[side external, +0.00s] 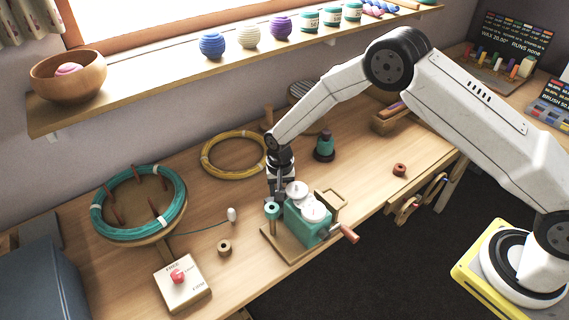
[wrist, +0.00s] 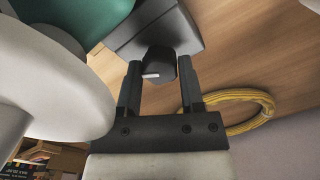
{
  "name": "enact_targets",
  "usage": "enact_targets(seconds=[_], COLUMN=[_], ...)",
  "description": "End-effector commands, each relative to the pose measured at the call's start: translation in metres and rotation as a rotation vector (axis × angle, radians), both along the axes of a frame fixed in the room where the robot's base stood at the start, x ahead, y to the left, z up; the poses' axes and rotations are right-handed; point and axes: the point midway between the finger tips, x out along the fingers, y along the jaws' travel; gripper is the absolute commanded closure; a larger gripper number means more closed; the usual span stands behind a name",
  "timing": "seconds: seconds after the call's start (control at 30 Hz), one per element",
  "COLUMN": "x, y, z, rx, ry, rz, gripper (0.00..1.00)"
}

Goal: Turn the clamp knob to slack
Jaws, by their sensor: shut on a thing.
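The clamp knob (wrist: 158,66) is black with a short white mark and sits between my gripper's two fingers in the wrist view. The white mark lies nearly level in that picture. My gripper (wrist: 160,84) is shut on the knob. In the side view my gripper (side external: 277,194) points down at the back left of a teal machine (side external: 304,230) with white discs, and it hides the knob there. The dark grey block (wrist: 150,28) behind the knob also shows in the wrist view. No slack label can be read.
A white disc (wrist: 55,85) fills the wrist view's left side, close to my gripper. A yellow coil (side external: 222,154) lies behind. A teal coil (side external: 98,212) rests on a round stand at left.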

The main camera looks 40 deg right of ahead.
Motion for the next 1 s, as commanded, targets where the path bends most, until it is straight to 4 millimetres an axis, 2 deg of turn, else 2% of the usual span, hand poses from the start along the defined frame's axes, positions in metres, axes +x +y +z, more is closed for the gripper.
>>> enact_targets(seconds=[0.53,1.0], x=[-0.0002,-0.0002], y=[0.0,0.0], z=[0.0002,0.0001], rx=[0.0,-0.001], ry=[0.001,0.0], rz=[0.433,0.536], gripper=[1.0,1.0])
